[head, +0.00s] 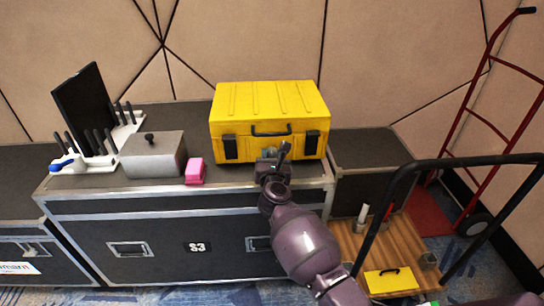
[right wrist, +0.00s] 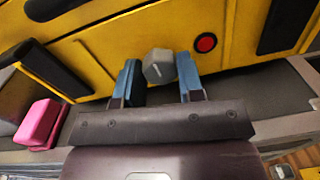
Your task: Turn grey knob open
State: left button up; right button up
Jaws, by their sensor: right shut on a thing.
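The grey knob (right wrist: 158,67) is a small faceted piece on the lower front of the yellow case (head: 270,108). The case also fills the top of the right wrist view (right wrist: 120,42). My right gripper (head: 273,155) is at the case's front, below its black handle. In the right wrist view its two blue fingers (right wrist: 160,76) stand on either side of the knob, shut on it. In the head view the gripper hides the knob. My left gripper is not in view.
The case stands on a black flight case (head: 190,215) marked S3. A red button (right wrist: 206,43) is right of the knob. A pink block (head: 195,171), a grey lidded box (head: 153,158) and a tool rack stand left. A cart and red hand truck (head: 458,125) are right.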

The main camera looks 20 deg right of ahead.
jog(key=shift+r+n+p, duration=0.15)
jog(key=shift+n+p, duration=0.2)
jog(key=shift+n, duration=0.65)
jog(key=n+p, duration=0.1)
jog(key=n, duration=0.2)
jog(key=shift+n, duration=0.3)
jog(key=n+p, duration=0.1)
jog(key=n, duration=0.2)
jog(key=shift+n, duration=0.3)
jog(key=n+p, duration=0.1)
jog(key=n, duration=0.3)
jog(key=shift+n, duration=0.4)
jog(key=shift+f+n+y+p, duration=0.2)
jog(key=shift+n+y+p, duration=0.15)
jog(key=shift+n, duration=0.75)
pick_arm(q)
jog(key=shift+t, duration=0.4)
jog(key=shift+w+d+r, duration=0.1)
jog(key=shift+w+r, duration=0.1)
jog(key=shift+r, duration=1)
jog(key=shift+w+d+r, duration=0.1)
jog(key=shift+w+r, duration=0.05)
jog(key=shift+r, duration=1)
pick_arm(e)
jog(key=shift+f+n, duration=0.1)
jog(key=shift+n, duration=0.7)
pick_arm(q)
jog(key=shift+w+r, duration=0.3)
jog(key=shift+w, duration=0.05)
